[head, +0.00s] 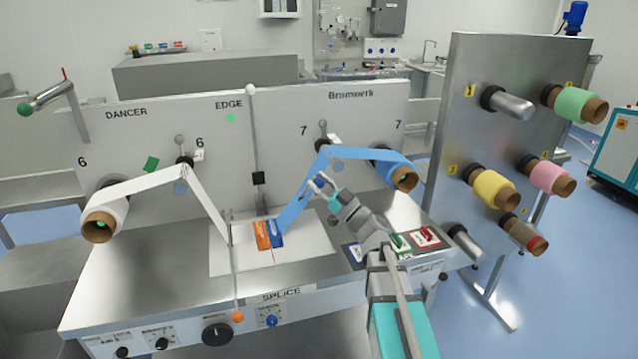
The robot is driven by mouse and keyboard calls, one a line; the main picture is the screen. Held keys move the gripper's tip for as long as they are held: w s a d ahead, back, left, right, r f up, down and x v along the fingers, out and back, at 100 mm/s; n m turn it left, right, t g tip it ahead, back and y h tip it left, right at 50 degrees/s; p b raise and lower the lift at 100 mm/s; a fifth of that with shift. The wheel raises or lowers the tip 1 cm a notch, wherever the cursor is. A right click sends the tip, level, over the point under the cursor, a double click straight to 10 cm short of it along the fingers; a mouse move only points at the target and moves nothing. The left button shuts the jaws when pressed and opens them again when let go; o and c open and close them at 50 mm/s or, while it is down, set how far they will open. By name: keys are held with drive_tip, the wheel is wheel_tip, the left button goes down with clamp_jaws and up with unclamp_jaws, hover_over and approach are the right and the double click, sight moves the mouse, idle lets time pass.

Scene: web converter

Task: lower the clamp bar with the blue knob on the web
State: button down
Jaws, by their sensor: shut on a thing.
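The blue web (345,153) runs from its roll at the right, over a roller, and slants down to the splice plate (308,258). My gripper (322,188) is in front of the slanting blue web, well above the plate. It is shut on a small dark blue knob (319,183), mostly hidden between the fingers. The clamp bar belonging to this knob is hard to make out against the web and my gripper. The other clamp bar, with an orange knob (237,316), lies low across the plate by the white web (205,205).
Orange (262,236) and blue (274,233) pieces lie on the plate. Red (425,237) and green (400,242) cards lie right of the plate, near my arm. A panel (455,130) with several coloured rolls stands at the right. A vertical rod (254,140) rises behind the plate.

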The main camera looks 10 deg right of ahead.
drive_tip(key=shift+c, duration=1.5)
unclamp_jaws()
